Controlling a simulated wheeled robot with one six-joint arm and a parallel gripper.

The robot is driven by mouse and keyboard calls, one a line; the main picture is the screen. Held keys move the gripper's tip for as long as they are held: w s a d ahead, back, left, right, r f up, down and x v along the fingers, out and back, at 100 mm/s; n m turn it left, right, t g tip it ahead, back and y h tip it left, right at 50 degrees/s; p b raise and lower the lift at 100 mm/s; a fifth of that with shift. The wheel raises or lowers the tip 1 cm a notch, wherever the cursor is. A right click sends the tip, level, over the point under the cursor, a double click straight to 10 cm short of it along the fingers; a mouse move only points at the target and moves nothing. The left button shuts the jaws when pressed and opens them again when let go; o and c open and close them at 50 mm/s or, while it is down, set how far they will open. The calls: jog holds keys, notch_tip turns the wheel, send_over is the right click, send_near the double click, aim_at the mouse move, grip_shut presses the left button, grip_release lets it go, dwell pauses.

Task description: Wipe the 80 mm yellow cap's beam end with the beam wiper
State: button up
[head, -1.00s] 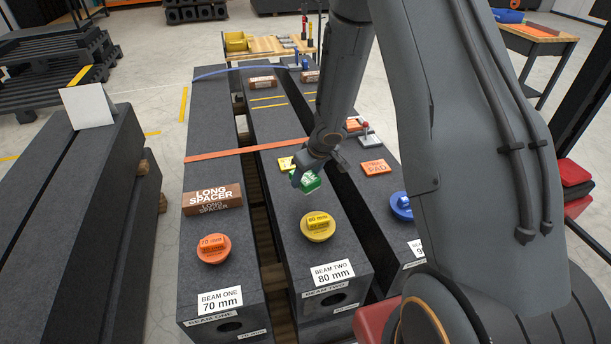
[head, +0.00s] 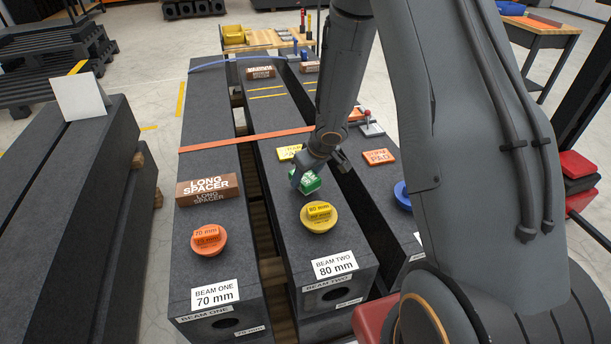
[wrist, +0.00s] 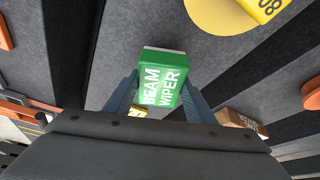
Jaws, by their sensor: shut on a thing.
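My gripper (wrist: 160,98) is shut on the green beam wiper (wrist: 162,80), with a finger on each side of it in the wrist view. In the head view the wiper (head: 307,181) is held above the middle beam, labelled BEAM TWO 80 mm, just behind the yellow cap. The yellow 80 mm cap (head: 319,217) sits on top of that beam (head: 290,238) near its front end. It also shows partly at the top of the wrist view (wrist: 228,12). The beam's front face has a dark round hole (head: 334,294). I cannot tell whether the wiper touches the beam.
An orange 70 mm cap (head: 208,240) and a brown long spacer (head: 207,189) lie on the left beam. A blue cap (head: 402,194) is on the right beam, partly behind my arm. A yellow pad (head: 290,153) and an orange pad (head: 379,157) lie behind. Dark gaps separate the beams.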

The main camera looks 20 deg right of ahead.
aim_at(306, 175)
jog(key=shift+f+b, duration=0.85)
jog(key=shift+f, duration=0.1)
jog(key=o, duration=1)
jog(key=shift+r, duration=0.15)
jog(key=shift+p, duration=0.5)
jog(key=shift+c, duration=0.4)
jog(key=c, duration=1.1)
notch_tip(306, 175, up, 8)
jog(key=p, duration=1.3)
jog(key=shift+c, duration=0.3)
jog(key=shift+d, duration=0.1)
